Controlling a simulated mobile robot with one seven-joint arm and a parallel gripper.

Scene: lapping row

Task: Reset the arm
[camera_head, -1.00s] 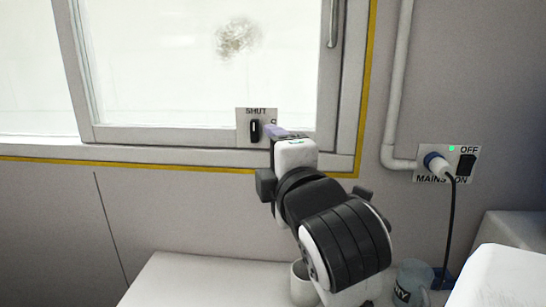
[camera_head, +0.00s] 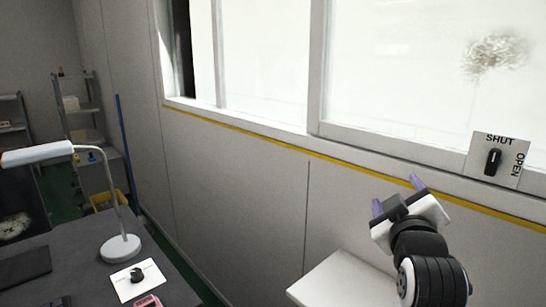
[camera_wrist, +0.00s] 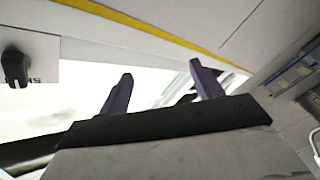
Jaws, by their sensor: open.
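My gripper (camera_head: 397,194) is at the lower right of the head view, raised in front of the wall below the window. Its two purple fingers stand apart with nothing between them. The fingers also show in the wrist view (camera_wrist: 162,84), open and empty. The window switch plate (camera_head: 510,160), marked SHUT and OPEN with a black knob (camera_head: 493,162), is on the wall to the right of my gripper and apart from it. The knob also shows at the left of the wrist view (camera_wrist: 15,68).
A white surface (camera_head: 335,283) lies below my gripper. At the left, a dark desk (camera_head: 75,255) carries a white lamp (camera_head: 119,248) and a small white plate with a black knob (camera_head: 138,278). Shelves (camera_head: 75,95) stand farther back. The wall (camera_head: 235,180) between is clear.

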